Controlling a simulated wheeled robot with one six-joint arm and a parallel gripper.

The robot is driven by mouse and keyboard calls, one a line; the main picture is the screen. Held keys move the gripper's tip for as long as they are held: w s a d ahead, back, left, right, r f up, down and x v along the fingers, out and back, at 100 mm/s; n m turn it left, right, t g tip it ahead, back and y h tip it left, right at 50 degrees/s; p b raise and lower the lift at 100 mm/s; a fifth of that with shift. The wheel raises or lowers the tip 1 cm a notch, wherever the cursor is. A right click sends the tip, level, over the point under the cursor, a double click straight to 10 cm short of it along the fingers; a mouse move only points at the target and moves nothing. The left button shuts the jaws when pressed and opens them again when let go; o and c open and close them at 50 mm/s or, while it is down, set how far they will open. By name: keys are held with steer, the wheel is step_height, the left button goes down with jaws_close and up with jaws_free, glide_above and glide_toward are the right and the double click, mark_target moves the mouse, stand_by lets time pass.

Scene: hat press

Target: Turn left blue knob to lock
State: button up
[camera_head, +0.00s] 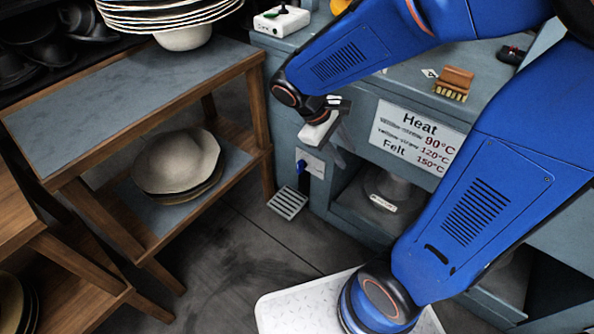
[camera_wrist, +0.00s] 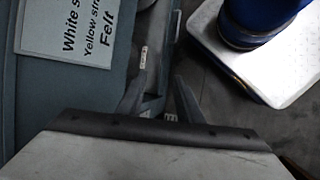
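A small blue knob (camera_head: 301,166) sits on a pale plate (camera_head: 312,161) on the left end of the grey-blue press cabinet, low down. My gripper (camera_head: 338,142) is just above and to the right of it, apart from it, at the cabinet's front. In the wrist view my gripper (camera_wrist: 160,78) shows two dark fingers spread apart with nothing held between them. The knob cannot be made out in the wrist view.
A heat sign (camera_head: 418,137) is on the cabinet front, above an open shelf with a grey hat form (camera_head: 388,187). A floor grate (camera_head: 288,203) lies below the knob. A wooden shelf rack (camera_head: 130,95) with hats stands left. A brush (camera_head: 454,83) lies on top.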

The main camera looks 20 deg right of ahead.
steer(key=w+a+f+n+t+h, duration=0.45)
steer(key=w+a+f+n, duration=0.2)
steer(key=f, duration=0.45)
steer(key=w+a+f+n+t+h, duration=0.3)
steer(key=w+a+f+n+h, duration=0.35)
steer(key=f, duration=0.45)
steer(key=n+t+y, duration=0.2)
steer(key=n+t, duration=0.3)
steer(key=n, duration=0.1)
glide_toward(298, 168)
steer(key=shift+g, duration=0.25)
steer(key=x, duration=0.9)
steer(key=shift+w, duration=0.3)
jaws_close()
